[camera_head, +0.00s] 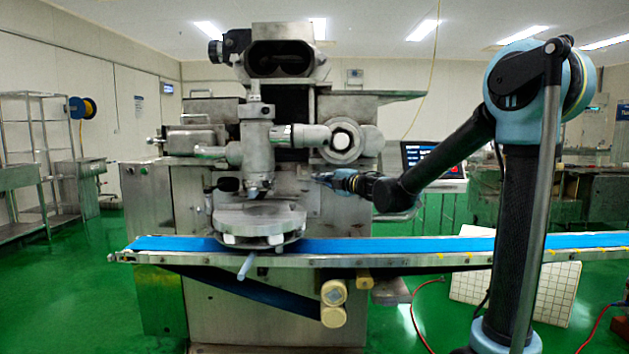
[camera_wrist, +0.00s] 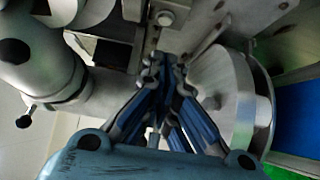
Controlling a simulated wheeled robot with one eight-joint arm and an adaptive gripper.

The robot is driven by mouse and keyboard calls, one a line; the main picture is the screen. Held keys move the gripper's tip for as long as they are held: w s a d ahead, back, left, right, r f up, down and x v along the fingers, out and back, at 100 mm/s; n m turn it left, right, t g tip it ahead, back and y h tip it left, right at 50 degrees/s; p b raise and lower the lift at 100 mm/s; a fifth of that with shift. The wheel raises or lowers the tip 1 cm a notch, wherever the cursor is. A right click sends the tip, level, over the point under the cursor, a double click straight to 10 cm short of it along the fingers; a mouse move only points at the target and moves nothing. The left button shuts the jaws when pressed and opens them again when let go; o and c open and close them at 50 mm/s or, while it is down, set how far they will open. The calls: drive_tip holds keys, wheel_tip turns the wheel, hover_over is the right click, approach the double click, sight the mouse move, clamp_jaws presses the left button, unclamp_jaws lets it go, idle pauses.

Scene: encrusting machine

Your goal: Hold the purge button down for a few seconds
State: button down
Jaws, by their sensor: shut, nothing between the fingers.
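The encrusting machine (camera_head: 220,280) is a grey metal unit that fills the middle of the head view. My gripper (camera_head: 320,177) reaches in from the right, in front of the machine's body, to the right of the central nozzle column (camera_head: 257,150) and above the round table (camera_head: 260,218). In the wrist view my gripper (camera_wrist: 162,62) is shut and empty, its blue-sided fingers meeting close to a metal bracket. A small round silvery part (camera_wrist: 165,18) lies just beyond the fingertips. I cannot tell whether it is the purge button, or whether the fingertips touch anything.
A blue conveyor belt (camera_head: 400,246) runs across the front below my arm. A horizontal cylinder (camera_head: 342,141) sits just above my gripper. A screen (camera_head: 432,158) stands behind my arm at the right. The wrist view shows a large pipe (camera_wrist: 40,65) close by on the left.

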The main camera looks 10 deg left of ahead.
drive_tip(key=shift+v, duration=1.1)
drive_tip(key=shift+d, duration=0.1)
drive_tip(key=w+d+r+m+t+h, duration=0.1)
drive_tip(key=w+d+m+t+h, duration=0.1)
drive_tip(key=d+m+t, duration=0.3)
drive_tip(key=w+d+r+m+t+h, duration=0.1)
drive_tip(key=d+m+h, duration=0.1)
drive_tip(key=d, duration=0.5)
drive_tip(key=s+d+f+m+t+h, duration=0.1)
drive_tip(key=d+f+m+h, duration=0.1)
drive_tip(key=d+m+h, duration=0.5)
drive_tip(key=s+d+f+m+h, duration=0.1)
drive_tip(key=d+f+m+h, duration=0.15)
drive_tip(key=d, duration=0.85)
drive_tip(key=s+d+f+m+g+h, duration=0.5)
drive_tip(key=s+d+f+m, duration=0.4)
drive_tip(key=d, duration=0.4)
drive_tip(key=s+f+m+g+y, duration=0.1)
drive_tip(key=s+f+g, duration=0.3)
drive_tip(key=s+f, duration=0.5)
drive_tip(key=s+f+m+g+y, duration=0.2)
drive_tip(key=s+f+g, duration=0.3)
drive_tip(key=s, duration=1.3)
wheel_tip(320, 180, down, 5)
drive_tip(key=shift+a+r+m, duration=0.15)
drive_tip(key=shift+a+m, duration=0.1)
drive_tip(key=shift+m, duration=0.3)
